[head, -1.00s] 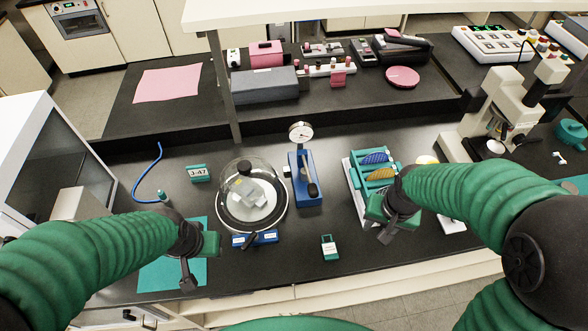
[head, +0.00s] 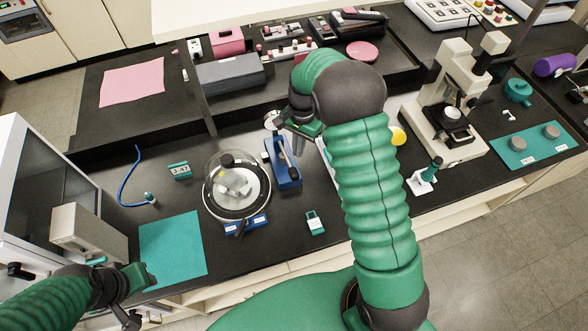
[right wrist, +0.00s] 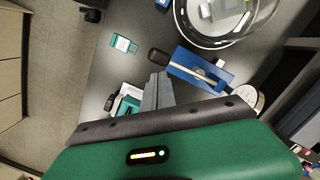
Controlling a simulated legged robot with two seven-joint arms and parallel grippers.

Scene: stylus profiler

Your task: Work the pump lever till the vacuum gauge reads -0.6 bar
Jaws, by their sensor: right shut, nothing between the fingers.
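The blue pump (head: 283,170) stands on the dark bench, right of the glass bell jar (head: 237,185). Its lever (right wrist: 188,68) has a dark grip and lies along the blue body in the right wrist view. The round vacuum gauge (head: 271,120) is partly covered by my right gripper in the head view. It also shows edge-on at the wrist view's right (right wrist: 252,99), its reading illegible. My right gripper (head: 299,146) is shut and empty, above and beside the pump, apart from the lever grip in the wrist view (right wrist: 157,86). My left gripper (head: 132,312) is low at left; its jaws are unclear.
A blue valve block (head: 246,224) with a black handle sits before the jar. A small teal-and-white tag (head: 315,223) lies front right of the pump. My right arm hides much of the tray beside it. A microscope (head: 450,105) stands at right. A teal mat (head: 172,250) lies bare at left.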

